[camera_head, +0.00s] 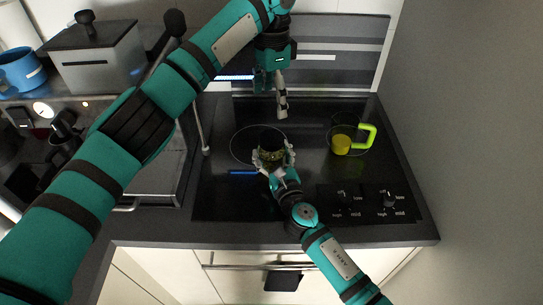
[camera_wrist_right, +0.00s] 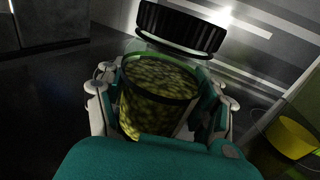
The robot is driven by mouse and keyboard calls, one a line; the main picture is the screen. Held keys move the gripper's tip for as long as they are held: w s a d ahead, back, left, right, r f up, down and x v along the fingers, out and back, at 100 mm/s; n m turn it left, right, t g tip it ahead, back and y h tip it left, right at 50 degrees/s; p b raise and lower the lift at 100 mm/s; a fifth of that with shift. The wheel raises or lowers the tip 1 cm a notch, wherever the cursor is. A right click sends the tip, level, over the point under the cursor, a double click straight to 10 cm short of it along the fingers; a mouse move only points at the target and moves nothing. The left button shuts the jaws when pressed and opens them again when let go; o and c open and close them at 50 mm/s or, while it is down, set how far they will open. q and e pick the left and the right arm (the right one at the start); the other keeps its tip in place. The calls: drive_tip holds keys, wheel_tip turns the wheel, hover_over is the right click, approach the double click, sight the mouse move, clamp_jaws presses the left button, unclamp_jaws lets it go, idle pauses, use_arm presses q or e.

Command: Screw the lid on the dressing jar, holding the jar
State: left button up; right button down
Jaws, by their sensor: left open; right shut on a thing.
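The dressing jar (camera_head: 271,157) is clear with mottled green contents and stands upright over the left part of the cooktop. My right gripper (camera_head: 274,163) is shut around its body. In the right wrist view the jar (camera_wrist_right: 158,95) sits between the fingers (camera_wrist_right: 160,105). The black ribbed lid (camera_wrist_right: 180,28) shows above the jar's rim there, with a visible gap; what supports it is unclear. In the head view the dark lid (camera_head: 271,137) appears over the jar top. My left gripper (camera_head: 281,105) is open, above and behind the lid, apart from it in the picture.
A cup with a lime handle and yellow contents (camera_head: 342,145) stands right of the jar. Control knobs (camera_head: 388,199) line the cooktop's front right. A grey box-shaped appliance (camera_head: 98,62) and blue mug (camera_head: 22,70) stand at left. The back panel (camera_head: 340,50) and right wall (camera_head: 460,130) bound the space.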

idle(0.3)
drive_tip(key=shift+c, duration=0.3)
unclamp_jaws()
drive_tip(key=v, duration=1.2)
